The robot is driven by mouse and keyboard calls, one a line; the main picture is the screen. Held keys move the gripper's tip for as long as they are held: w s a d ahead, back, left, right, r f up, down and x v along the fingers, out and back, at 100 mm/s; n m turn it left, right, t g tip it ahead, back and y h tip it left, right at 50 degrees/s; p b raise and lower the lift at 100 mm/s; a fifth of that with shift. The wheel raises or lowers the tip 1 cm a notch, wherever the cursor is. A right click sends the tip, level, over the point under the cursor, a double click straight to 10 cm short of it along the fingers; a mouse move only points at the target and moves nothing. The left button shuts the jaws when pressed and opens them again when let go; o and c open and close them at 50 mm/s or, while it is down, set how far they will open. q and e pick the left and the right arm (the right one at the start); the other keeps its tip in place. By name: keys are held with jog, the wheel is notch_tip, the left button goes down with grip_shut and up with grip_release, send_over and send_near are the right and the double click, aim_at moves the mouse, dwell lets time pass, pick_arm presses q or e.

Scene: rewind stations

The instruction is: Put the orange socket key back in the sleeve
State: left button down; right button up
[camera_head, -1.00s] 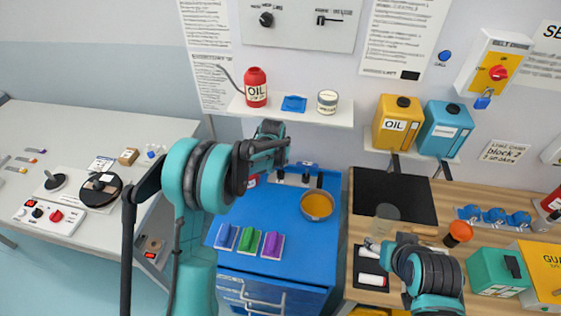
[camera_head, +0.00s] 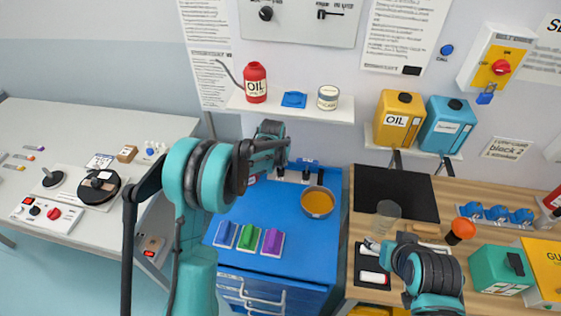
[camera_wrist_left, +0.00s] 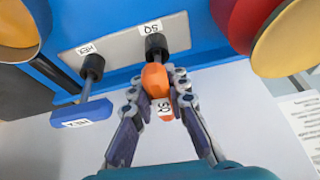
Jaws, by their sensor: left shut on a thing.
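The orange socket key (camera_wrist_left: 155,80), with an SQ tag on its handle, is between the fingers of my left gripper (camera_wrist_left: 156,88), which is shut on it. In the left wrist view it meets the black sleeve (camera_wrist_left: 155,45) under the SQ label; I cannot tell how far its shank sits inside. A blue key (camera_wrist_left: 82,113) tagged HEX stands at the neighbouring HEX sleeve (camera_wrist_left: 92,66). In the head view my left arm reaches over the blue bench towards its back edge; the fingertips are hidden. My right gripper (camera_head: 402,243) is over the wooden bench; its fingers are unclear.
The blue bench (camera_head: 258,208) holds an orange-filled bowl (camera_head: 318,203) and several coloured blocks. A red and yellow round thing (camera_wrist_left: 285,35) is close to the left wrist camera's right. A shelf (camera_head: 290,110) with an oil can (camera_head: 256,83) is above. A clear cup (camera_head: 386,218) stands right.

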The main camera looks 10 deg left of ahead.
pick_arm(q)
jog(key=c, duration=1.4)
grip_release()
jog(key=shift+r, duration=0.1)
jog(key=shift+r+p, duration=1.9)
jog(key=shift+r, duration=1.55)
